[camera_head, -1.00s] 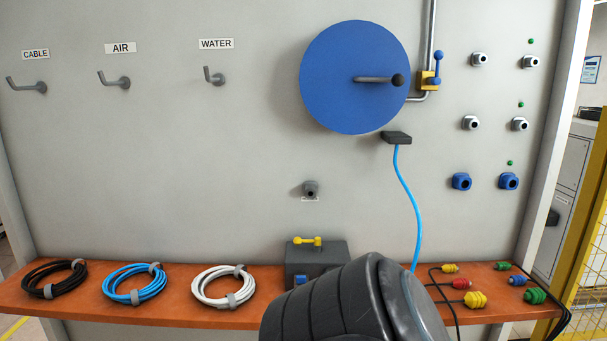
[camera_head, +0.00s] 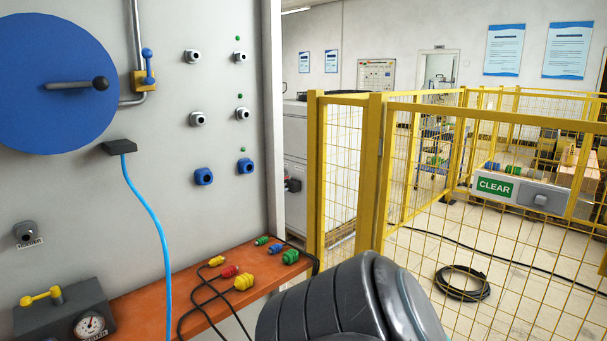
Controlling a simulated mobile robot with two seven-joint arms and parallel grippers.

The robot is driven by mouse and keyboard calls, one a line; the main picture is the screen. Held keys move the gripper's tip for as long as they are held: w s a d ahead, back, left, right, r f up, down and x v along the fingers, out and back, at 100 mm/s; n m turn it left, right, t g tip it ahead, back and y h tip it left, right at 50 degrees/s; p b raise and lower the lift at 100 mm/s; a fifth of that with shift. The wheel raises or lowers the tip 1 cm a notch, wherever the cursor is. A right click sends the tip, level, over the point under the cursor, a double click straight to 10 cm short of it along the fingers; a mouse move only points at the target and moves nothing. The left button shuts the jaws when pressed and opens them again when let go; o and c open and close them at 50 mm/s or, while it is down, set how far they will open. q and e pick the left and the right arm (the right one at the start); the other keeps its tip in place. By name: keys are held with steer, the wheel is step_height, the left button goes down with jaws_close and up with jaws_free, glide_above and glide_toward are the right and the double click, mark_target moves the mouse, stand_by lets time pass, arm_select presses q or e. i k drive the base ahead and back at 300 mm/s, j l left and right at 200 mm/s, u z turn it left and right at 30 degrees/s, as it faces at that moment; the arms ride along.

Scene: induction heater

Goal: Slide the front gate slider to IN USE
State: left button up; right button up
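IN USE lettering does not show. The slider stands right of the CLEAR sign; its exact travel cannot be told. A dark grey rounded link of my own arm fills the bottom middle. Neither of my gripper's fingertips shows, and nothing is seen touching the slider.
Yellow mesh fencing (camera_head: 376,170) stands between the grey wall panel and the room behind. An orange shelf (camera_head: 140,300) holds colored connectors and a grey box (camera_head: 62,308) with a gauge. A coiled black cable (camera_head: 462,284) lies on the floor beyond the mesh.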

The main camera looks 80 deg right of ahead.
mark_target(551, 200)
steer(key=z, duration=3.95)
steer(key=i+j+z, duration=0.35)
steer(key=i+j, duration=0.35)
steer(key=i, duration=0.15)
